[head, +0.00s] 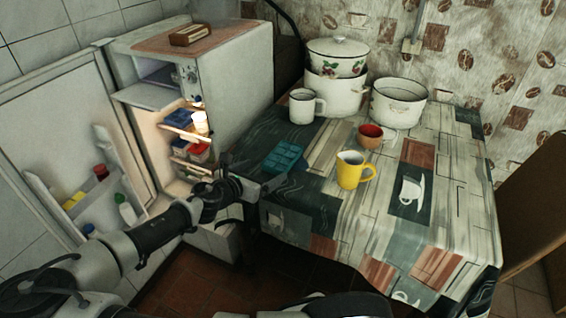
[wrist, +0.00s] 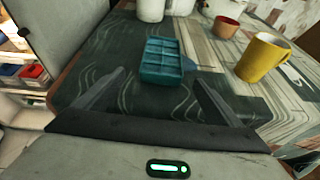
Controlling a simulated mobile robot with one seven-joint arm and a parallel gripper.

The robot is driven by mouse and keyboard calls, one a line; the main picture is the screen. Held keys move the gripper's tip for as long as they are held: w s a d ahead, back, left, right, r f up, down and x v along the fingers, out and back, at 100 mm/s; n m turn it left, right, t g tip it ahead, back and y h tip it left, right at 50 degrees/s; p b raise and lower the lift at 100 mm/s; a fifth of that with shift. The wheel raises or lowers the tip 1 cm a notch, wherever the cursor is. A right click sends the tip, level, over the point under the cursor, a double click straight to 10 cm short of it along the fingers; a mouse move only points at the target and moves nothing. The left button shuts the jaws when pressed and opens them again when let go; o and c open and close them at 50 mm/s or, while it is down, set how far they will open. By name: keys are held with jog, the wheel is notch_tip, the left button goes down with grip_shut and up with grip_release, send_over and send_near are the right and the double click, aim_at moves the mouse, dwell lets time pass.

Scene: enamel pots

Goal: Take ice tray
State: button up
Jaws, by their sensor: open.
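The teal ice tray (head: 285,157) lies on the patterned tablecloth near the table's left edge. It also shows in the wrist view (wrist: 162,62), lying flat ahead of my gripper and roughly between the lines of its fingers. My gripper (head: 262,178) is open and empty at the table's left edge, just short of the tray. In the wrist view its two fingers (wrist: 156,78) are spread wide, with bare tablecloth between them and the near end of the tray. They do not appear to touch the tray.
A yellow jug (head: 352,171) and a brown cup (head: 370,136) stand right of the tray. A white mug (head: 303,106), a white pot (head: 398,103) and stacked pots (head: 335,85) stand behind. An open fridge (head: 235,85) is at the left. The table front is clear.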

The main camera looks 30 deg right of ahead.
aim_at(273, 172)
jog(key=b+x, duration=0.1)
jog(key=x, duration=0.5)
jog(key=shift+d+f+b, duration=0.25)
jog(key=shift+d+b, duration=0.05)
jog(key=shift+r, duration=0.1)
jog(key=c, duration=1.3)
jog(key=shift+r, duration=0.15)
jog(key=shift+r+p, duration=1.5)
jog(key=shift+r, duration=3.3)
